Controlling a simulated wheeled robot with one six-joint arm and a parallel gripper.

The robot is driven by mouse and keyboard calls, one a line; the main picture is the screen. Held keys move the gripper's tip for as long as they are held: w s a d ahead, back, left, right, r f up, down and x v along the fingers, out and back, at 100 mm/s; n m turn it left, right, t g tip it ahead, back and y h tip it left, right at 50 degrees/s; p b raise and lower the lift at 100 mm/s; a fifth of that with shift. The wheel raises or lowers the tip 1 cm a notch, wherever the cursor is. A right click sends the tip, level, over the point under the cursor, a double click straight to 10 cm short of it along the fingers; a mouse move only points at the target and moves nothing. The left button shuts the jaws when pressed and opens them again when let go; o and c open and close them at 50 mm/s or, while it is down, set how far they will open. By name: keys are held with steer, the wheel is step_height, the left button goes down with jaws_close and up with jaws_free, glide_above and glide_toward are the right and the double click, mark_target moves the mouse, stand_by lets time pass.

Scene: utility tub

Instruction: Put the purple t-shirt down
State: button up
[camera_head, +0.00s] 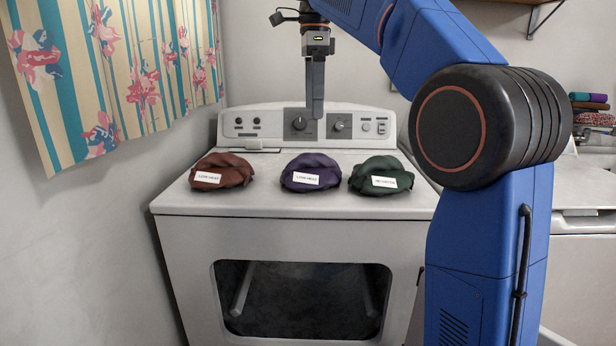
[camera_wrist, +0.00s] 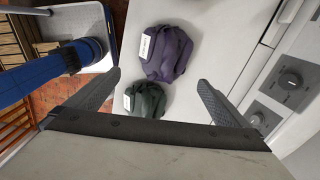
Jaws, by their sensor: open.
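The purple t-shirt (camera_head: 309,172), folded into a bundle with a white label, lies in the middle of the white dryer's top (camera_head: 275,203). It also shows in the wrist view (camera_wrist: 170,55) at the upper middle, past my fingertips. My gripper (camera_head: 315,112) points down above the back of the dryer, in front of the control panel, higher than the t-shirt and apart from it. In the wrist view my gripper (camera_wrist: 159,80) has its two fingers wide apart, with nothing held between them.
A dark red bundle (camera_head: 222,172) lies left of the purple one. A dark green bundle (camera_head: 381,176) lies close on its right, also in the wrist view (camera_wrist: 146,100). The control panel (camera_head: 305,123) rises at the back. The dryer top's front strip is clear.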

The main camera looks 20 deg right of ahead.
glide_above(313, 162)
steer(key=f, duration=1)
steer(key=shift+s+f, duration=0.2)
steer(key=shift+f, duration=0.2)
steer(key=shift+w+f, duration=0.2)
steer(key=shift+f, duration=2.45)
steer(key=c, duration=1.3)
steer(key=shift+r, duration=0.25)
steer(key=shift+c, duration=0.9)
step_height(313, 162, up, 9)
steer(key=shift+f, duration=0.1)
steer(key=c, duration=0.5)
steer(key=shift+r, duration=0.45)
